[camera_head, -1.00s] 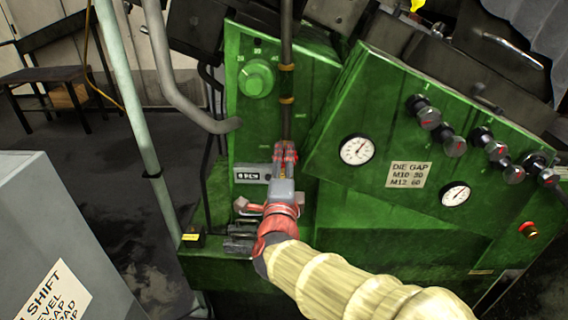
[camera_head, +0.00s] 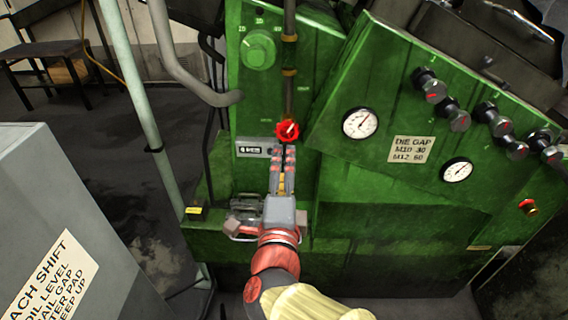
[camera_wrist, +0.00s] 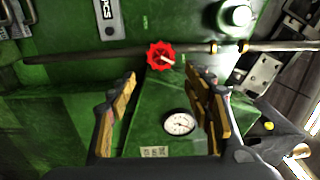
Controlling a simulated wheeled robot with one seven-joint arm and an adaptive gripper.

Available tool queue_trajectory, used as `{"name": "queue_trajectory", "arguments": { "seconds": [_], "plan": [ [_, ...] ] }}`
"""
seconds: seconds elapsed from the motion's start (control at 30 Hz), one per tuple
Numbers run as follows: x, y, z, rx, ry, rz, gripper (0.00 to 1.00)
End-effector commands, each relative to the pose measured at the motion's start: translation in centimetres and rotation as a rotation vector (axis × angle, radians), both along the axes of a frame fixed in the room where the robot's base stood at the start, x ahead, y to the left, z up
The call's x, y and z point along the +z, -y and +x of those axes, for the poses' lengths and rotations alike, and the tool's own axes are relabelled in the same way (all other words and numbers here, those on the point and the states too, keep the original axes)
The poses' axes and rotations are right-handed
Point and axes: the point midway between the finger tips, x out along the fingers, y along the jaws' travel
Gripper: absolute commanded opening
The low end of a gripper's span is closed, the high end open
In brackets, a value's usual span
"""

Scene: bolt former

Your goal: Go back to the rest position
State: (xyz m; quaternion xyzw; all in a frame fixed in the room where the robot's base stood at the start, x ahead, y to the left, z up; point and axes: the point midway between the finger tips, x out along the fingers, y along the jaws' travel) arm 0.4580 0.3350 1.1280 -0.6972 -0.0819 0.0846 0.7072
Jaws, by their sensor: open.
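My gripper (camera_head: 283,168) is in front of the green machine (camera_head: 385,218), with its fingers pointing up the panel. It sits just below a red valve handwheel (camera_head: 287,131) on a vertical pipe. In the wrist view my gripper (camera_wrist: 160,105) is open, its fingers well apart with nothing between them. The red handwheel (camera_wrist: 161,55) shows beyond the fingertips, apart from them. My arm comes in from the bottom of the head view.
A green dial (camera_head: 257,53) is at upper left. A grey cabinet (camera_head: 45,200) and a pale upright pipe (camera_head: 140,110) stand left, with open floor behind.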

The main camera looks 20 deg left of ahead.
Motion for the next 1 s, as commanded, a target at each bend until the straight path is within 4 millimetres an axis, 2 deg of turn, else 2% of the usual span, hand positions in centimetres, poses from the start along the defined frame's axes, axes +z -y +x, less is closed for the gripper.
{"name": "queue_trajectory", "arguments": {
  "seconds": [0.37,0.47,0.57,0.67,0.7,0.77,0.87,0.97,1.0],
  "plan": [
    [0.0,0.0,0.0,0.000,0.003,-0.013,0.51],
    [-1.2,-1.3,-0.3,0.052,-0.024,-0.081,0.51],
    [-3.9,-4.3,-1.8,0.190,-0.067,-0.217,0.51],
    [-7.0,-7.5,-4.9,0.393,-0.099,-0.401,0.51],
    [-8.0,-8.4,-6.5,0.478,-0.104,-0.475,0.51],
    [-9.1,-9.1,-8.7,0.595,-0.106,-0.586,0.51],
    [-10.5,-8.2,-11.4,0.760,-0.106,-0.767,0.51],
    [-11.6,-5.3,-13.3,0.895,-0.116,-0.948,0.51],
    [-11.8,-3.7,-13.9,0.940,-0.123,-1.021,0.51]
  ]
}}
